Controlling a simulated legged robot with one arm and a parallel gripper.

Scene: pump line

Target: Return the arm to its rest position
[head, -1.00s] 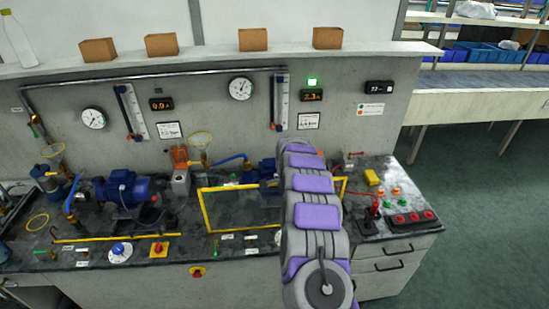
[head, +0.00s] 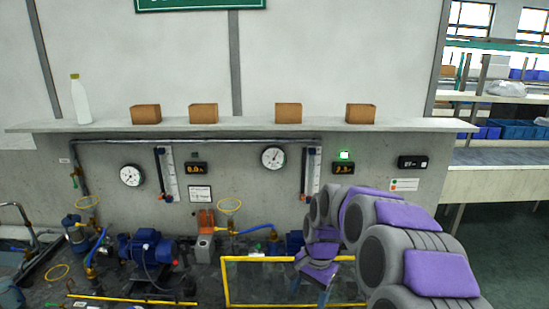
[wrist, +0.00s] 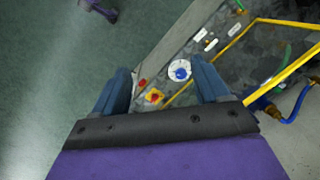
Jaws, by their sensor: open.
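My gripper (wrist: 163,84) shows in the wrist view with its two blue fingers spread apart and nothing between them. It points down over the front edge of the bench, beside the panel with the blue knob (wrist: 180,71) and the yellow-and-red switch (wrist: 153,96). In the head view my purple and grey arm (head: 390,235) rises from the lower right and bends down in front of the yellow frame (head: 226,285). The gripper's blue part shows low there, partly cut off by the picture's lower edge.
Blue pumps (head: 146,248), hoses and the yellow frame stand on the dark bench top. A shelf (head: 240,125) above holds a white bottle (head: 80,100) and several cardboard boxes (head: 288,112). Open green floor (wrist: 50,60) lies left of the bench in the wrist view.

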